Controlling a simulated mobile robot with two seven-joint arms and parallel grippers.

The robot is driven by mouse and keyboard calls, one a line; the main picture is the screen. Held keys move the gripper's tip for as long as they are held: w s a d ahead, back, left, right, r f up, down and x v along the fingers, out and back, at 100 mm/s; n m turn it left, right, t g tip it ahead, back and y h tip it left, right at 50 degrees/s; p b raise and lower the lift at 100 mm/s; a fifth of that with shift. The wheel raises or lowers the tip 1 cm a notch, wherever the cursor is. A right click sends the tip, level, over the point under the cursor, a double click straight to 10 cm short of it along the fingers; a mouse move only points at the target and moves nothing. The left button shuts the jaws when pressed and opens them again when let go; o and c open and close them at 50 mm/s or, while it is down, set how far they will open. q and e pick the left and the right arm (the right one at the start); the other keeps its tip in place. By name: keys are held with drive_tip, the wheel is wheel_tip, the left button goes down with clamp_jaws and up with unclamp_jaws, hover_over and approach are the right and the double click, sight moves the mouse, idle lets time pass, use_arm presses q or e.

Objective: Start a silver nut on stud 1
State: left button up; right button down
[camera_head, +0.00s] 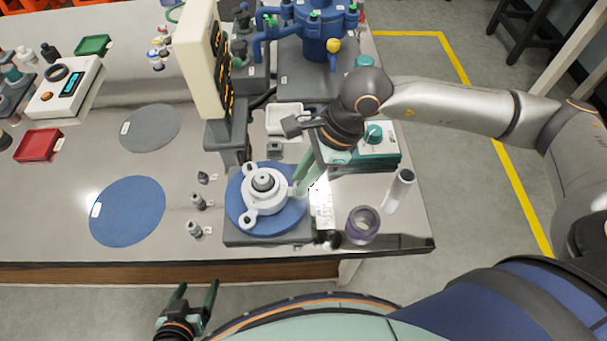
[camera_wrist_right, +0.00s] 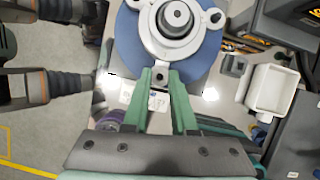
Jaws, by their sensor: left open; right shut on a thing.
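The blue round fixture (camera_head: 234,203) holds a pale flange (camera_head: 282,201) with a raised centre hub and lugs around its rim. My right gripper (camera_head: 303,184) reaches in from the right, its green fingers pointing down at the flange's right-hand lug. In the right wrist view, my right gripper (camera_wrist_right: 161,76) is shut on a small grey piece with a dark hole, apparently the silver nut (camera_wrist_right: 161,78), at the flange's near lug. I cannot tell whether it touches the stud; the stud there is hidden. My left gripper (camera_head: 193,294) is open and empty, in front of the table.
Several small metal fittings (camera_head: 198,201) stand left of the fixture. A purple-rimmed jar (camera_head: 362,224) and a white cylinder (camera_head: 399,190) stand to its right. Behind are a cream display column (camera_head: 200,65), a white tray (camera_head: 285,121) and a teal-dialled box (camera_head: 385,152). Flat discs (camera_head: 127,211) lie left.

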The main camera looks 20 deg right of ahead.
drive_tip(key=shift+s+f+m+t+b, duration=0.1)
drive_tip(key=shift+m+t+b, duration=0.3)
drive_tip(key=shift+m, duration=0.55)
drive_tip(key=shift+s+f+m+t+b, duration=0.1)
drive_tip(key=shift+m+t+b, duration=0.3)
drive_tip(key=shift+m, duration=0.55)
drive_tip(key=shift+h, duration=0.3)
drive_tip(key=shift+a+m+b, duration=0.1)
drive_tip(key=shift+m+b, duration=0.5)
drive_tip(key=shift+m, duration=0.4)
drive_tip(key=c, duration=0.6)
unclamp_jaws()
drive_tip(key=shift+t, duration=0.3)
drive_tip(key=shift+c, duration=0.2)
drive_tip(key=shift+r, duration=0.1)
wheel_tip(320, 180, up, 9)
drive_tip(key=p, duration=0.5)
drive_tip(key=shift+p, duration=0.35)
